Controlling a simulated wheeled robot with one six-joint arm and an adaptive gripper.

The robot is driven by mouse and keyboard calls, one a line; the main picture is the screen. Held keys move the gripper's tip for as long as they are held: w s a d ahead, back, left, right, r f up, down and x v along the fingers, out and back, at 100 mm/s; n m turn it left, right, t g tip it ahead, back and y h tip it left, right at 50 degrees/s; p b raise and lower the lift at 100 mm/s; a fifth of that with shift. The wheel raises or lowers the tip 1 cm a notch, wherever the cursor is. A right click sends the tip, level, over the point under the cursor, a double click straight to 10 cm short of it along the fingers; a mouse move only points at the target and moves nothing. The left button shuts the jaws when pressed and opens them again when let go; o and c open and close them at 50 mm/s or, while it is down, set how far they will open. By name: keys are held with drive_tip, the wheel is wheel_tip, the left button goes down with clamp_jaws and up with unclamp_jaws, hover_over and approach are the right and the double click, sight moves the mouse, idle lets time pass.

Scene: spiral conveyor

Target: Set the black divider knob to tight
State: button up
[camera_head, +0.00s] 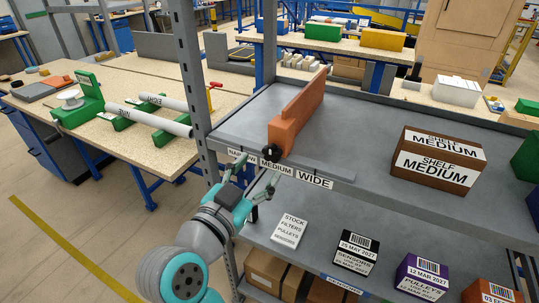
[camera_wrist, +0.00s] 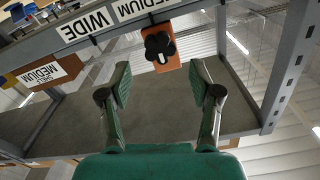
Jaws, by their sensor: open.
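The black divider knob (camera_head: 271,154) is a lobed knob on the front end of the orange divider (camera_head: 297,112), at the shelf's front edge. In the wrist view, the knob (camera_wrist: 158,46) shows a white mark pointing down in the picture. The orange divider (camera_wrist: 172,63) shows behind it. My gripper (camera_head: 258,170) is open and empty, in front of the shelf edge and close to the knob. In the wrist view, my gripper's fingers (camera_wrist: 160,76) stand apart, left and right of the knob and below it in the picture. They appear not to touch it. No tight marking is readable.
The grey shelf (camera_head: 355,135) carries NARROW, MEDIUM and WIDE labels (camera_head: 314,181) along its front edge. A brown SHELF MEDIUM box (camera_head: 437,162) stands right of the divider. A grey upright post (camera_head: 190,70) stands left. Several labelled boxes sit on the lower shelf.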

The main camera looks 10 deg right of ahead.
sight(270, 155)
drive_tip(key=x, duration=0.5)
drive_tip(key=shift+w+d, duration=0.25)
drive_tip(key=shift+w, duration=0.05)
drive_tip(key=c, duration=1.1)
